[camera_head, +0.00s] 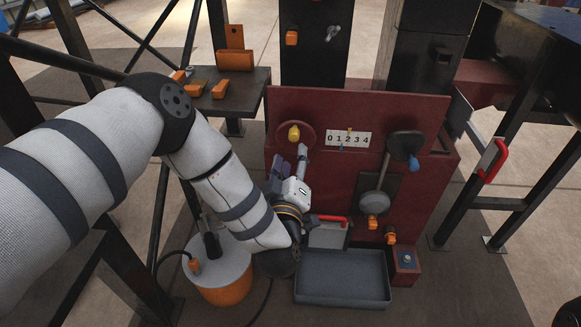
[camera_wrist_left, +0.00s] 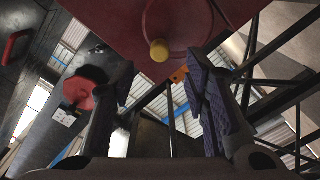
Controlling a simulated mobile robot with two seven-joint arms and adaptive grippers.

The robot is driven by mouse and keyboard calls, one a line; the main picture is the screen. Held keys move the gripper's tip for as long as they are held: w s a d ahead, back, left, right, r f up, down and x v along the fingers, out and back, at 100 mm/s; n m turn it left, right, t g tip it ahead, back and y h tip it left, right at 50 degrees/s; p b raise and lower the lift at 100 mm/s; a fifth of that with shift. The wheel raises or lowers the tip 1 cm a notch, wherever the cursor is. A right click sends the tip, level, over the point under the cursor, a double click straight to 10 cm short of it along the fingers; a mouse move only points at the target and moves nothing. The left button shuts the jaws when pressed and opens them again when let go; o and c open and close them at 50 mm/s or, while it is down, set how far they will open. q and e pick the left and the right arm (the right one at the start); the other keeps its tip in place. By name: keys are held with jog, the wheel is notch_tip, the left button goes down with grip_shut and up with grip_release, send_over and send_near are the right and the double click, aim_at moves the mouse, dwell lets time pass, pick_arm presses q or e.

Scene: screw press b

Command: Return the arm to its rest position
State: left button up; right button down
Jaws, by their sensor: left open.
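My left arm (camera_head: 226,185) comes in from the left and reaches down to the front of the dark red press (camera_head: 345,190). My left gripper (camera_head: 290,163) points up, just below the yellow knob (camera_head: 294,132) on a round red disc at the press's left side. In the left wrist view the gripper (camera_wrist_left: 162,95) has its two purple-padded fingers wide apart, with nothing between them. The yellow knob (camera_wrist_left: 159,50) shows beyond the fingertips there, apart from them. My right gripper is in neither view.
A grey tray (camera_head: 342,298) lies below the press, close to my left wrist. An orange and white drum (camera_head: 217,284) stands beside my forearm. A dark side table (camera_head: 255,78) holds orange blocks. A red handle (camera_head: 493,160) sticks out at the right. Dark frame bars stand left.

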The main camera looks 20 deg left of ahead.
pick_arm(q)
jog(key=v, duration=0.4)
